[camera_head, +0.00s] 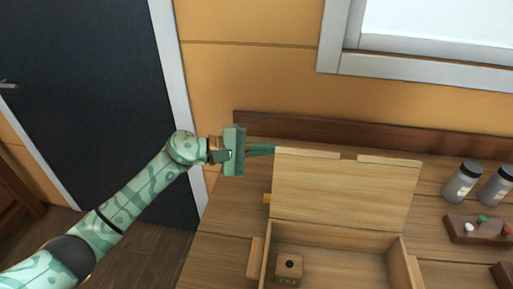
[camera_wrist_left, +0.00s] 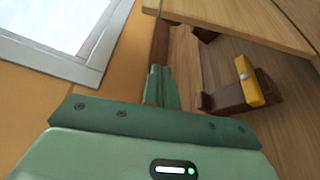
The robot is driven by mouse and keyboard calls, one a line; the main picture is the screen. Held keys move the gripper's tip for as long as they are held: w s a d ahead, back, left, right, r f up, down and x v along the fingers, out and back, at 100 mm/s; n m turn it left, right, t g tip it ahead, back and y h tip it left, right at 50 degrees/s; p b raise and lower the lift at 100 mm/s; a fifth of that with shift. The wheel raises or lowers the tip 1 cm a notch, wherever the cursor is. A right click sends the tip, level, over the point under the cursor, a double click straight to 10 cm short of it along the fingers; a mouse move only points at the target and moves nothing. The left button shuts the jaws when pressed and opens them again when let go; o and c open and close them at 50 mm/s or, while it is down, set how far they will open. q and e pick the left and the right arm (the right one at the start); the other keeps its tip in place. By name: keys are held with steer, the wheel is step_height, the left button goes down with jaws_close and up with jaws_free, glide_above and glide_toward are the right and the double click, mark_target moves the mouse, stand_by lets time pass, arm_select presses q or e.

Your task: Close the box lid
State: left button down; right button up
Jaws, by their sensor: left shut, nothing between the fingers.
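The light wooden box (camera_head: 396,262) sits on the wooden table, its lid (camera_head: 345,192) raised and tilted back. A light wooden panel that looks like the lid (camera_wrist_left: 245,18) crosses the top of the left wrist view. My left gripper (camera_head: 262,149) is shut and empty at the lid's upper left corner; its fingertips are close to the edge, and I cannot tell if they touch it. The shut fingers also show in the left wrist view (camera_wrist_left: 160,86). A small wooden cube with a dark hole (camera_head: 288,267) is inside the box at the left. My right gripper is out of view.
Two grey jars (camera_head: 462,182) and a dark tray with small coloured pieces (camera_head: 462,231) stand right of the box. A yellow piece (camera_head: 267,198) shows at the lid's left edge. A dark wooden rail (camera_head: 380,139) runs along the table's back, before the wall.

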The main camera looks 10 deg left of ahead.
mark_target(288, 154)
arm_select(q)
steer(key=d, duration=0.1)
steer(key=s+d+p, duration=0.1)
steer(key=d, duration=0.1)
steer(key=d+r+p, duration=0.1)
steer(key=d, duration=0.1)
steer(key=shift+s, duration=0.25)
steer(key=shift+s+f+p, duration=0.1)
steer(key=shift+s+p, duration=0.1)
steer(key=shift+p, duration=0.1)
